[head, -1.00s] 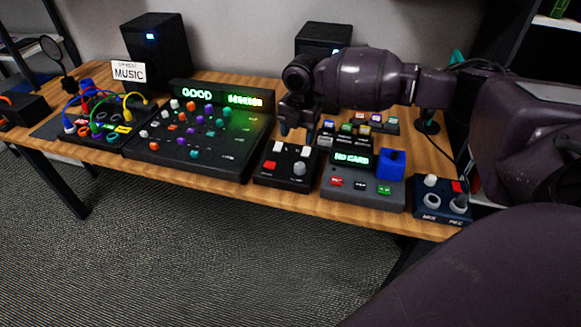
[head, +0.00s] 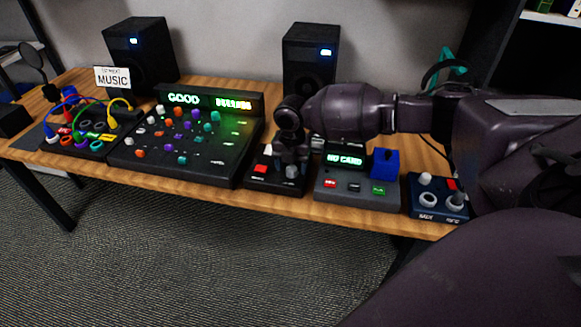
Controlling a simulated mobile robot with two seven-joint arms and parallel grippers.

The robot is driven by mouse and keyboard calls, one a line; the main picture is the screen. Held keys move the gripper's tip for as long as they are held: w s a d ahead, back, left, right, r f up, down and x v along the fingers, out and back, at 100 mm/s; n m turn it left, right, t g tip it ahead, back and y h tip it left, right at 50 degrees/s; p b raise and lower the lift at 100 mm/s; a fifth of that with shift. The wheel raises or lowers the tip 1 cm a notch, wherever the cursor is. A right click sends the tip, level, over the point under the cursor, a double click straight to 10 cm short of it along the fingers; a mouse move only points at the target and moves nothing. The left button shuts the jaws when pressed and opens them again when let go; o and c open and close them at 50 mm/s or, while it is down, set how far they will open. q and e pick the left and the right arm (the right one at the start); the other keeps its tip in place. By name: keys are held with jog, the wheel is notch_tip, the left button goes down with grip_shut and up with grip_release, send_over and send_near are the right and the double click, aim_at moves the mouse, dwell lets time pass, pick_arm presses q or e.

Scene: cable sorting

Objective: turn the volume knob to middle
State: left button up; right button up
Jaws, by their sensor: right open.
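A small black box (head: 268,186) on the table has a red button (head: 261,169) and a grey knob (head: 292,171). No label shows which knob is the volume knob. My right gripper (head: 291,164) points down over this box, open, with its fingers close around or just above the grey knob. I cannot tell whether they touch it. The gripper hides the back part of the box. My left gripper is out of view.
A large black mixer (head: 240,158) with many coloured knobs stands left of the box. A grey card device (head: 335,194) with a blue block (head: 385,163) stands right of it, then a dark blue box (head: 425,207). Two speakers (head: 311,65) stand behind.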

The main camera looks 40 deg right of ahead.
jog(key=shift+f, duration=0.45)
jog(key=c, duration=0.9)
